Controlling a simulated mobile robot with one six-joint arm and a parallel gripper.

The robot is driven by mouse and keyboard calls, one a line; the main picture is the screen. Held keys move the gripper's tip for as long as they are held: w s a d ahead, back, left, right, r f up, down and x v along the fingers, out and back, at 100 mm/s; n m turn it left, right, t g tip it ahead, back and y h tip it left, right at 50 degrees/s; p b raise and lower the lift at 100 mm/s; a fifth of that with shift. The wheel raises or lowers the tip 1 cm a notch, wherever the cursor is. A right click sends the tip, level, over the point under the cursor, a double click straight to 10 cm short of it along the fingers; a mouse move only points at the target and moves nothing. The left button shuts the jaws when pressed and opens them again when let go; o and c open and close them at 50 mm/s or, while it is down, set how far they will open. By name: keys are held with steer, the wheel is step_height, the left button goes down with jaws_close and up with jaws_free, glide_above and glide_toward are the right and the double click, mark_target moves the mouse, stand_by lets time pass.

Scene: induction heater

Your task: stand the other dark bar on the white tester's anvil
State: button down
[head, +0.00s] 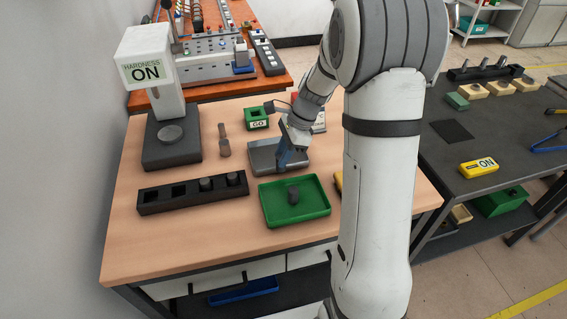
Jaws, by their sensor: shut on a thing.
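The white tester (153,65), with a "HARDNESS ON" label, stands at the table's back left. Its round grey anvil (170,133) sits bare on a dark base. My gripper (284,160) points down over the grey metal tray (262,151), right of the tester and apart from it. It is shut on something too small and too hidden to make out. Two dark round-topped pieces (205,184) (232,179) stand in the right holes of the black rack (153,203).
A green box marked "GO" (257,118) stands behind the grey tray. Small brownish pieces (224,148) lie between tester and tray. The orange bench (200,93) is behind. A dark table (480,135) is at right. My arm hides part of the table's right side.

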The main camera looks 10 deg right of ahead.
mark_target(284, 170)
steer(key=shift+s+d+f, duration=0.1)
steer(key=shift+f, duration=1.7)
steer(key=shift+f, duration=0.25)
steer(key=c, duration=1.2)
jaws_free()
steer(key=shift+r, duration=0.1)
